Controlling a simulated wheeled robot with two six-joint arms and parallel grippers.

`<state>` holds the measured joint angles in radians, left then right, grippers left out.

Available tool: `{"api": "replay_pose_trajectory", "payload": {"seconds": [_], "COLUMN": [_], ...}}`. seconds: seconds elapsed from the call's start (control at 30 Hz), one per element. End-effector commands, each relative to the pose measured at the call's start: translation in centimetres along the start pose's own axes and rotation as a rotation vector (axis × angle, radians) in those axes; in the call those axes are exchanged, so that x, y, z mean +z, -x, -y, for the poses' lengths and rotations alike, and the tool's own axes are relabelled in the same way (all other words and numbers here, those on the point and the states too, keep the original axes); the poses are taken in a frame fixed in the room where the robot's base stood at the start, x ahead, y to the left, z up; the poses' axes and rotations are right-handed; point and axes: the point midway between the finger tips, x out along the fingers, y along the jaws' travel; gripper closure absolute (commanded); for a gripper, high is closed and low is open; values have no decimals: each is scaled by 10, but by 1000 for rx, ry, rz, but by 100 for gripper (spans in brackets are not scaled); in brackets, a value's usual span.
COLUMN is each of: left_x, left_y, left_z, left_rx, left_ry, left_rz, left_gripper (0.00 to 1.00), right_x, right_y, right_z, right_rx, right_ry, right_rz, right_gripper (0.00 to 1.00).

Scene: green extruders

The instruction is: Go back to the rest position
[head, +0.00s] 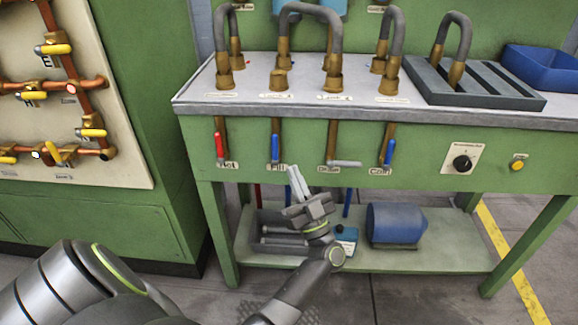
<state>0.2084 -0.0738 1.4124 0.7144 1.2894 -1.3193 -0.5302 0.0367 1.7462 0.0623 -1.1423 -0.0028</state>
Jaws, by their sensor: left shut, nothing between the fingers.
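My left gripper (296,182) is in front of the green bench (430,160), below the row of valve levers. It points up with its fingers shut and nothing between them. It is nearest the second lever, which has a blue handle (275,148), and appears apart from it. The grey-handled lever (346,164) to its right lies sideways. My right gripper is not in view.
Hooked pipes stand on the bench top (300,97), beside a slotted grey tray (425,91) and a blue bin (540,70). The lower shelf (455,257) holds a blue cylinder (395,223). A pipe panel (110,150) stands left. Floor is open at the bottom right.

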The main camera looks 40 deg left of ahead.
Motion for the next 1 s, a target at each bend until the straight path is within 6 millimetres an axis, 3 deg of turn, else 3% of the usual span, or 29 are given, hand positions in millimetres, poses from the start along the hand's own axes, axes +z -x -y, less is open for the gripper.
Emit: {"api": "replay_pose_trajectory", "payload": {"seconds": [0.1, 0.33, 0.77, 1.0], "left_x": [4, 3, 4, 26], "left_y": [32, 69, 80, 89], "left_z": [0, 1, 1, -19], "left_rx": [2, 1, 24, 312], "left_ry": [-1, 0, 8, 85], "left_rz": [4, 1, 1, 68], "left_gripper": [100, 100, 100, 100], "right_x": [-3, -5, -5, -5], "right_y": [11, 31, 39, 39], "right_z": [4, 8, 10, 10], "right_rx": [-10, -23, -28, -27], "right_ry": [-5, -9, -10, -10], "right_rz": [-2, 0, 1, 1], "right_gripper": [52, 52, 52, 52]}}
